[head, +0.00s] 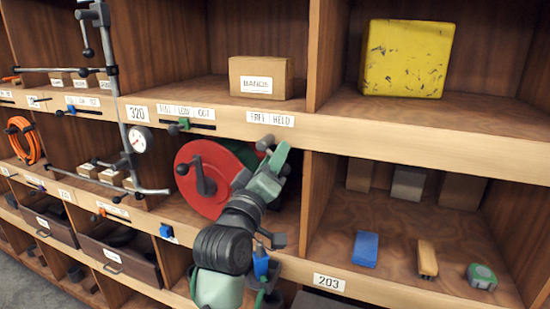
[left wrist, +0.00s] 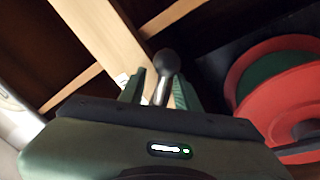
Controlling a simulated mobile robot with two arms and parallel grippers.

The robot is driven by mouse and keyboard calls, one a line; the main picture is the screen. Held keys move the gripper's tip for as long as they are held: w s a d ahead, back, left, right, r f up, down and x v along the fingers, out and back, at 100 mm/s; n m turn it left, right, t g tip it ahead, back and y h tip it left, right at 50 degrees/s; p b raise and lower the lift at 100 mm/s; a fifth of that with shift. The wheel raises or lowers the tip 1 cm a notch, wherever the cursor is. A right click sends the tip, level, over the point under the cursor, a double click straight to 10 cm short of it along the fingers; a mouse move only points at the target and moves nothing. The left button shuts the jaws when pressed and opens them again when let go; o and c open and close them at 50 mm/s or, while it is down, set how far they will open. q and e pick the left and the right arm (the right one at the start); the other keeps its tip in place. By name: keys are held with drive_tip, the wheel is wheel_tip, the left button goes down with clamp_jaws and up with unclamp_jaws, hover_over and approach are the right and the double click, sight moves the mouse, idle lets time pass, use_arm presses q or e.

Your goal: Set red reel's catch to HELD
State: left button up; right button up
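The red reel (head: 200,190) with a green inner disc and a dark crank handle sits in the middle bay. It also shows at the right of the left wrist view (left wrist: 290,95). Its catch is a short metal lever with a dark ball knob (head: 265,142), under a label (head: 270,119) reading FREE and HELD. Which side the lever points to is hard to tell. My left gripper (head: 275,165) is at the lever. In the left wrist view the knob (left wrist: 166,62) stands up between the two green fingers (left wrist: 160,92), which look open around it. My right gripper is not in view.
A wooden shelf edge (head: 390,143) runs just above the gripper. A cardboard box (head: 262,78) and yellow block (head: 405,60) stand above. A blue block (head: 365,249), tan brush (head: 427,259) and green tape measure (head: 481,276) lie at right. A metal pipe frame with gauge (head: 138,139) stands left.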

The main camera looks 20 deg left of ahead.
use_arm(q)
drive_tip(key=shift+s+f, duration=0.2)
drive_tip(key=shift+s, duration=0.05)
drive_tip(key=b+v, duration=0.3)
drive_tip(key=v, duration=0.4)
drive_tip(key=shift+s+r, duration=0.1)
drive_tip(key=shift+s, duration=0.05)
